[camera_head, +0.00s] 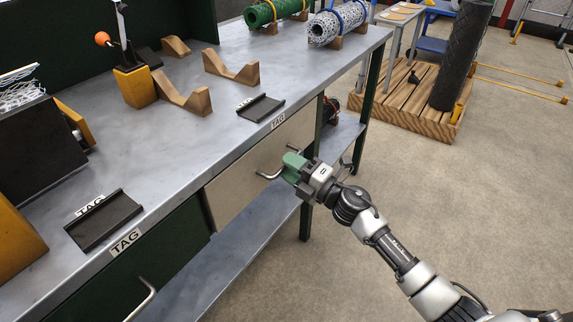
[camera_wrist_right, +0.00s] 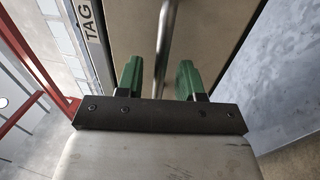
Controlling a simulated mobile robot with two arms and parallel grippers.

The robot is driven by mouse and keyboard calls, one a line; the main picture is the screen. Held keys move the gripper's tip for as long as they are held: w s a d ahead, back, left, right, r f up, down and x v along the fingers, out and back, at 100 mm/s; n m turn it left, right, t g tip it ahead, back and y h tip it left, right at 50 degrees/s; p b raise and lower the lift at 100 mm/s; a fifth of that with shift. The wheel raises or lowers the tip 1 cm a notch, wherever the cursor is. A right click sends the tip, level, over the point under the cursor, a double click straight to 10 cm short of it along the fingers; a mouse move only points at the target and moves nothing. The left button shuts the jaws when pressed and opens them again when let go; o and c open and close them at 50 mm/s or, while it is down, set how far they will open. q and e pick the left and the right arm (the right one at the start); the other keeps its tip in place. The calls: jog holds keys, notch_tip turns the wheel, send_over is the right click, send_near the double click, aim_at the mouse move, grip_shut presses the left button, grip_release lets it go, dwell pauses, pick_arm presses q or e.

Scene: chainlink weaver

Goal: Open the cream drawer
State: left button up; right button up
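The cream drawer (camera_head: 240,185) is under the grey workbench top, and its front looks flush with the bench. Its silver bar handle (camera_head: 267,176) sticks out from the front. My right gripper (camera_head: 291,165), with green fingers, is at the right end of this handle. In the right wrist view the gripper (camera_wrist_right: 159,75) is open, and the handle bar (camera_wrist_right: 166,35) runs between the two fingers, with gaps showing on both sides. The cream front (camera_wrist_right: 206,30) lies behind it. My left gripper is not in view.
A dark green drawer (camera_head: 165,250) with its own silver handle (camera_head: 143,300) is at the left. Wooden cradles (camera_head: 232,68), black tag holders (camera_head: 260,107) and mesh rolls (camera_head: 338,24) stand on the bench. The floor (camera_head: 420,190) in front is clear.

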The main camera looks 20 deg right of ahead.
jog(key=shift+w+a+r, duration=0.1)
jog(key=shift+w+a, duration=0.3)
jog(key=shift+w, duration=0.1)
grip_shut()
jog(key=shift+s, duration=0.1)
